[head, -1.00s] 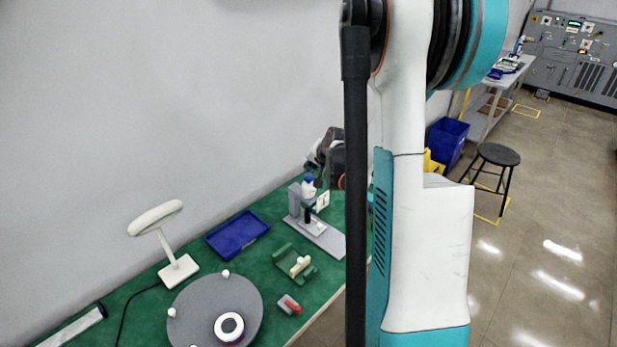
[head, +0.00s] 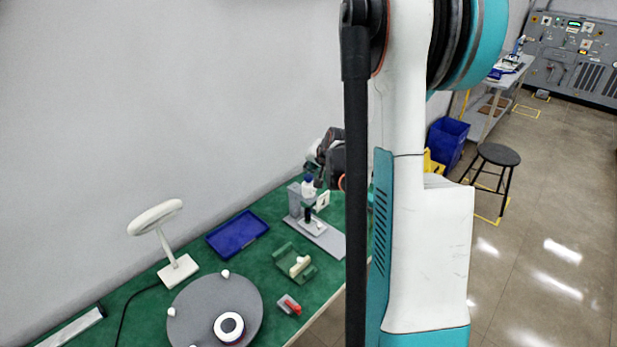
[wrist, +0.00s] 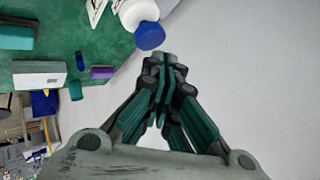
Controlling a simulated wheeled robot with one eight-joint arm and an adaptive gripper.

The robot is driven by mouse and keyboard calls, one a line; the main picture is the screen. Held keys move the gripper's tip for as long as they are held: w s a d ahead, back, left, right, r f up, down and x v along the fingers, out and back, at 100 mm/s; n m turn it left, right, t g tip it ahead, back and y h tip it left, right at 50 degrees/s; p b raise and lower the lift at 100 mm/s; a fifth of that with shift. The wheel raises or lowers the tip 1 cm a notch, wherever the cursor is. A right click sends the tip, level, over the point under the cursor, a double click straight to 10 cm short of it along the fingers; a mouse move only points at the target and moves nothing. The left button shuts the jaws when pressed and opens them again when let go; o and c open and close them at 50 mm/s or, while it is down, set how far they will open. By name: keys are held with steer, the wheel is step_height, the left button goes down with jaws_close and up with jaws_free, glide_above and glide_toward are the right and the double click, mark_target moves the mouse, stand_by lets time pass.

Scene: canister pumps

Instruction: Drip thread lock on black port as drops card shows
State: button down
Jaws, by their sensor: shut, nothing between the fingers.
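A white bottle with a blue cap (head: 308,188) stands in a grey stand (head: 318,230) at the back right of the green bench. The bottle also shows in the wrist view (wrist: 138,14), its blue cap close beyond my fingertips. A dark part (head: 307,214) below the bottle may be the black port, but it is too small to tell. A white card (head: 322,201) stands beside the bottle; its marks are unreadable. My gripper (wrist: 164,62) is shut and empty, apart from the cap. In the head view my gripper (head: 312,168) is just above the bottle, partly hidden.
A blue tray (head: 238,235), a green cradle with a white piece (head: 296,262), a small red-handled item (head: 290,305), a grey round plate (head: 205,305) and a white lamp (head: 178,270) stand on the bench. The wall is close behind. My arm hides the bench's right end.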

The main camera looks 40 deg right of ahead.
mark_target(312, 175)
steer(key=shift+f, duration=0.25)
steer(key=shift+f+b, duration=0.65)
steer(key=shift+b, duration=0.1)
stand_by(0.7)
steer(key=shift+r, duration=0.15)
steer(key=shift+r+p, duration=0.65)
steer(key=shift+r, duration=0.3)
steer(key=shift+r+p, duration=1.65)
steer(key=shift+r, duration=0.9)
steer(key=shift+f, duration=0.1)
